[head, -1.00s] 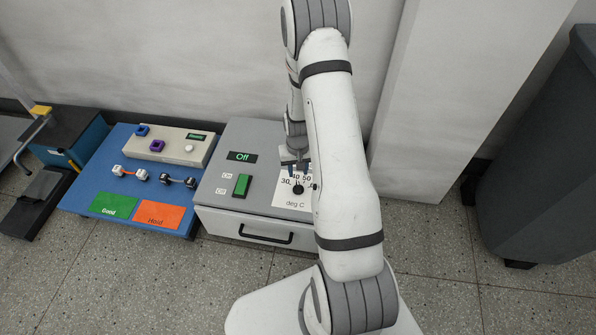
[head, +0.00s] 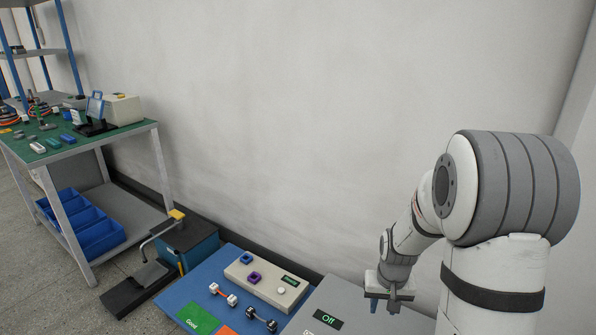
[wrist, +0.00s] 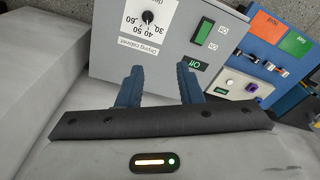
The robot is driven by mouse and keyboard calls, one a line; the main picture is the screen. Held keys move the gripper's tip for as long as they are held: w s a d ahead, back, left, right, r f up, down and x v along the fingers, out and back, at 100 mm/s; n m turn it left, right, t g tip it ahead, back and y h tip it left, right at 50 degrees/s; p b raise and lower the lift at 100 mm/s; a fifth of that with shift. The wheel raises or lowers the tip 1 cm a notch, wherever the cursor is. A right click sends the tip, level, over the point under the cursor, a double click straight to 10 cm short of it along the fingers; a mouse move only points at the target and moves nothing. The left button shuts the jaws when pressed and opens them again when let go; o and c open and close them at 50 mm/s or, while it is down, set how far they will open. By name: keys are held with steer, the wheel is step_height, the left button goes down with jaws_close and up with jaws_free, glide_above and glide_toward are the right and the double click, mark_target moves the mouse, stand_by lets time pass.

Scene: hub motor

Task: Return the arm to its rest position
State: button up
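My arm (head: 495,280) is raised and bent at the right of the head view. My gripper (head: 388,300) hangs above the grey drying cabinet (head: 345,292). In the wrist view my gripper (wrist: 160,76) shows two blue fingers set wide apart with nothing between them. The cabinet top (wrist: 170,35) lies beyond the fingertips, and they look clear of it. Its black dial (wrist: 148,16), green switch (wrist: 203,32) and display reading Off (wrist: 195,65) show there.
A blue board (head: 215,290) with a beige fixture (head: 265,284), small dumbbell-shaped parts and green and orange pads lies left of the cabinet. Further left stand a blue box with a lever (head: 190,240) and a workbench (head: 80,147). A bare wall (head: 320,120) rises behind.

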steer(key=s+a+r+p, duration=0.2)
steer(key=s+r+p, duration=0.3)
steer(key=r, duration=0.6)
steer(key=s+a+r+n+t+p, duration=0.1)
steer(key=s+r+p, duration=0.4)
steer(key=r, duration=0.6)
steer(key=s+a+r+p, duration=0.3)
steer(key=s+r+p, duration=0.2)
steer(key=r, duration=0.6)
steer(key=s, duration=0.2)
steer(key=shift+s+n+t, duration=0.3)
steer(key=shift+s, duration=0.1)
